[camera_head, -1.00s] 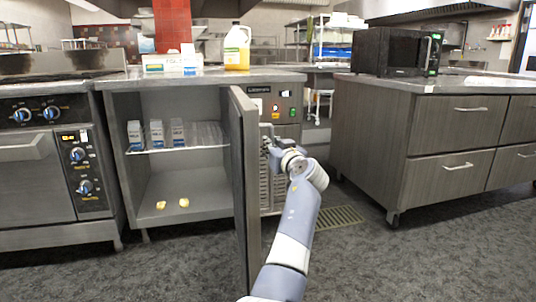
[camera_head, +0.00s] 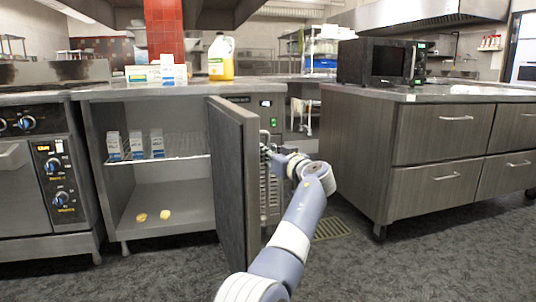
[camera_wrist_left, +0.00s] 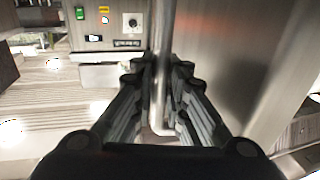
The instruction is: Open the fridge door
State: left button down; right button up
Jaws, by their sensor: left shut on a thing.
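The under-counter fridge (camera_head: 170,225) stands with its door (camera_head: 234,185) swung open toward me, seen nearly edge-on in the head view. Inside, several small cartons (camera_head: 136,145) stand on a wire shelf, and two small yellowish pieces (camera_head: 153,216) lie on the floor of the fridge. My left gripper (camera_head: 266,152) is at the right side of the door, at its handle. In the left wrist view the metal bar handle (camera_wrist_left: 160,105) runs between the two fingers of my left gripper (camera_wrist_left: 161,85), which is shut on it. My right gripper does not show.
A cooker with knobs (camera_head: 40,170) stands on the left. A drawer cabinet (camera_head: 365,165) with a microwave (camera_head: 381,62) on top stands on the right. A jug (camera_head: 221,57) and boxes stand on the fridge's worktop. Grey floor is free in front.

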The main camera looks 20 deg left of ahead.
pick_arm(q)
jog(key=c, duration=1.6)
grip_release()
jog(key=v, duration=0.7)
jog(key=shift+s+d, duration=0.2)
jog(key=shift+d, duration=0.05)
